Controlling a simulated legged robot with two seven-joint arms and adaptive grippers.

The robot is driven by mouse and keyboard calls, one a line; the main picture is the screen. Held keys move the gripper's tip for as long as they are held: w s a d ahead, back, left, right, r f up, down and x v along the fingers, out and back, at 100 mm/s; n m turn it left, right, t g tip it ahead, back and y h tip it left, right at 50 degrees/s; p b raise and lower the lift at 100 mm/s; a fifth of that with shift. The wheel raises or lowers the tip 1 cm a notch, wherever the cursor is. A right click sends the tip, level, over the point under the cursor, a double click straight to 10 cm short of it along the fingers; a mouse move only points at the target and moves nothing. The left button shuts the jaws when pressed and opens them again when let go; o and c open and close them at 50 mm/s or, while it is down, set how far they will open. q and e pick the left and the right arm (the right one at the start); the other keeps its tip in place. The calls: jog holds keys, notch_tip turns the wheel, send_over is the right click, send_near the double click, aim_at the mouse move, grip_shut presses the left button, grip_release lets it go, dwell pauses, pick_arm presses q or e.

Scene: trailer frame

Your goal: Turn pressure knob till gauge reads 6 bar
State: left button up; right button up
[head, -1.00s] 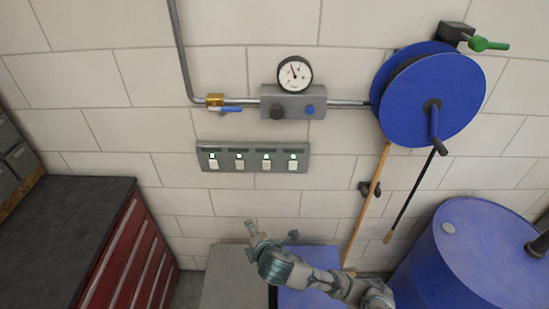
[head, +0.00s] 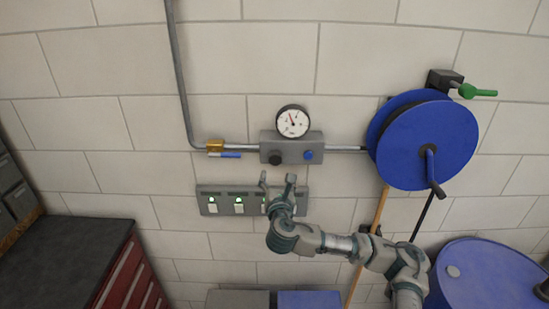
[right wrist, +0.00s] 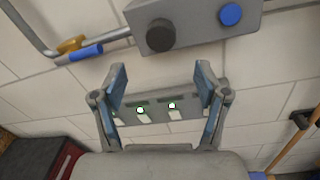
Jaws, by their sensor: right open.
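The round pressure gauge (head: 292,122) with a white face sits on top of a grey regulator box (head: 316,139) on the wall. Its needle points up and slightly left; the numbers are too small to read. A black knob (head: 275,158) and a blue button (head: 308,155) are on the box front. In the right wrist view the black knob (right wrist: 160,34) is above and beyond the fingertips, apart from them. My right gripper (head: 277,181) is open and empty, below the box and in front of the switch panel. My left gripper is not in view.
The switch panel (head: 226,193) with lit switches is behind my right gripper. A brass valve with a blue lever (head: 230,155) is on the pipe at left. A blue hose reel (head: 425,145) is at right, above a blue drum (head: 485,275). A dark-topped red cabinet (head: 65,255) is lower left.

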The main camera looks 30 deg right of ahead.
aim_at(277, 161)
jog(key=p+x, duration=0.2)
jog(key=x, duration=0.8)
jog(key=shift+d, duration=0.15)
jog(key=shift+w, duration=0.3)
jog(key=shift+c, duration=0.5)
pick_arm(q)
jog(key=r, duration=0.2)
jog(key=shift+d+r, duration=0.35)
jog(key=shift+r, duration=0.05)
pick_arm(e)
jog(key=shift+d, duration=0.2)
jog(key=c, duration=1.1)
